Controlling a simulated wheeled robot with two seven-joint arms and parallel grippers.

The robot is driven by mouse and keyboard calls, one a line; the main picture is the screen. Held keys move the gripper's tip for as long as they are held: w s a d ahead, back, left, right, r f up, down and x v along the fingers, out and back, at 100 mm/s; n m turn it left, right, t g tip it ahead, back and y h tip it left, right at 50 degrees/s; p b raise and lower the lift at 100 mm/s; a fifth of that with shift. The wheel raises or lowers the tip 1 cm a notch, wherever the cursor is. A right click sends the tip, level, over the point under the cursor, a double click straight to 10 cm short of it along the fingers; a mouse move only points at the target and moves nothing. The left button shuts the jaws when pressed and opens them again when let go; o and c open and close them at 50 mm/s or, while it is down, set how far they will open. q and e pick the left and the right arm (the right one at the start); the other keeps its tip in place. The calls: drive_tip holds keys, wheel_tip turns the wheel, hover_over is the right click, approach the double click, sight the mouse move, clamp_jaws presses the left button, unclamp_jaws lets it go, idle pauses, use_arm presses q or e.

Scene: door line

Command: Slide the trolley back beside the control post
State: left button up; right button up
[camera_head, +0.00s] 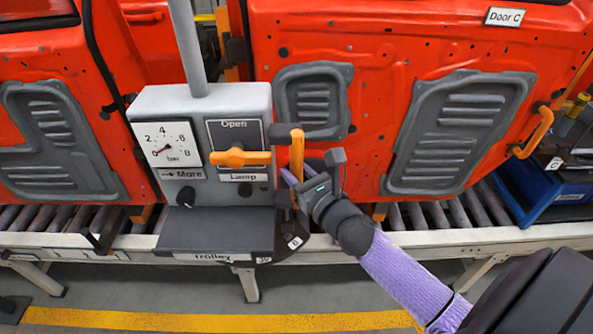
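The control post (145,105) is a grey box on a pole. It has a bar gauge (168,148), an orange horizontal lever (238,157) between Open and Lamp labels, and a black knob (186,196). Below it is a dark grey shelf (215,232) with a Trolley label on its front edge. An upright orange handle (297,150) stands close to the post's right side. My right gripper (291,182) reaches in from the right, its tips at this handle's lower part. Whether the fingers grip it is hidden. A separate trolley body cannot be made out. My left gripper is out of view.
Orange car doors (430,50) stand behind, one labelled Door C. A roller conveyor (445,237) runs across below them. A blue crate (565,185) sits at the right. A yellow floor line (190,322) crosses the clear floor in front.

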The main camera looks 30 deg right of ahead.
clamp_jaws()
idle(1.1)
